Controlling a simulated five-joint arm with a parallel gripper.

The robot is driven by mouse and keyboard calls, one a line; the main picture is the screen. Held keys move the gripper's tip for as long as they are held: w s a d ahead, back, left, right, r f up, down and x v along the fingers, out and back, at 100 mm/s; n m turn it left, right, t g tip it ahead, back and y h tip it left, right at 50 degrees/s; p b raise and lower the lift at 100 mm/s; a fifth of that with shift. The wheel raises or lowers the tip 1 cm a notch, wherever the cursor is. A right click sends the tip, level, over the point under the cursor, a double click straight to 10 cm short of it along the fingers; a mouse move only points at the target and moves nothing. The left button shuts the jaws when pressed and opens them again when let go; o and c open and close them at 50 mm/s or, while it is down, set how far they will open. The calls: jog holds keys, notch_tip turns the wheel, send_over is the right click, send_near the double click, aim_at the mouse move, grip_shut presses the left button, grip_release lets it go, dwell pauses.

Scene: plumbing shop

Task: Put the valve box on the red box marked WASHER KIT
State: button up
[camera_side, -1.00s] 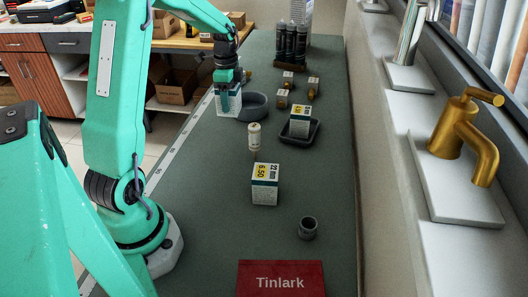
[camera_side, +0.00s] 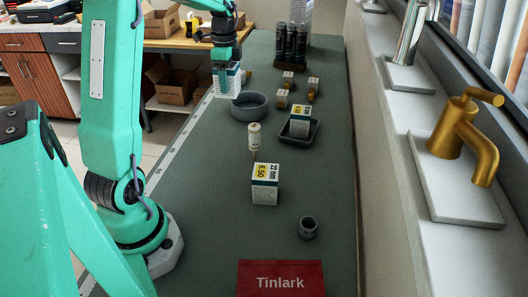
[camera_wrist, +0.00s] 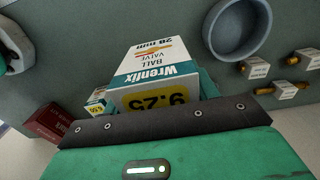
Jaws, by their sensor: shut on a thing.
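My gripper (camera_side: 228,66) is shut on a white and teal valve box (camera_side: 226,82) and holds it above the bench's left edge, beyond the grey dish. In the wrist view the valve box (camera_wrist: 155,75) reads Wrenfix, BALL VALVE, 28 mm, with a yellow 9.25 label. A red box (camera_side: 281,280) reading Tinlark lies at the bottom edge of the side view, far from my gripper. I see no WASHER KIT lettering on it. A dark red box (camera_wrist: 47,123) shows at the wrist view's left; its lettering is unreadable.
The round grey dish (camera_side: 249,114) stands close to the held box. Another box (camera_side: 265,185) reads 22 mm, 6.50. A similar box (camera_side: 300,115) stands in a dark tray (camera_side: 313,136).

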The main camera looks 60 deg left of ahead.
jog(key=r, duration=0.4)
jog(key=d+r, duration=0.1)
jog(key=r, duration=0.1)
jog(key=shift+w, duration=0.2)
jog(key=w+d+m, duration=0.2)
jog(key=d, duration=0.5)
jog(key=w+d+m, duration=0.2)
jog(key=d, duration=0.6)
jog(key=s+d+m, duration=0.2)
jog(key=d+m, duration=0.3)
jog(key=d, duration=1)
jog(key=m, duration=0.9)
send_over(281, 282)
jog(key=shift+f, duration=6.6)
jog(key=shift+f, duration=0.15)
